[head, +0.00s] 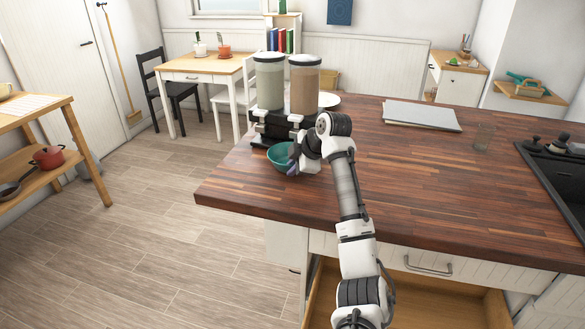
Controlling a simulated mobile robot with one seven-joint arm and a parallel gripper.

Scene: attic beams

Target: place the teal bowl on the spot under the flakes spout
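The teal bowl (279,158) is upright at the front of a dispenser (283,125) near the counter's left end. The dispenser has two clear canisters on a black base, one with pale greenish contents (269,82) and one with brown contents (304,84). I cannot tell which holds flakes, and the spouts and the spot are hidden. My gripper (292,165) is at the bowl's right rim. Its fingers are small and partly hidden by my wrist, so I cannot tell whether they are shut on the rim or whether the bowl touches the counter.
The wooden counter (420,190) is mostly clear right of my arm. A grey board (422,115), a clear glass (484,136) and a dark sink (560,175) lie farther right. A drawer (405,303) stands open below the counter's front.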

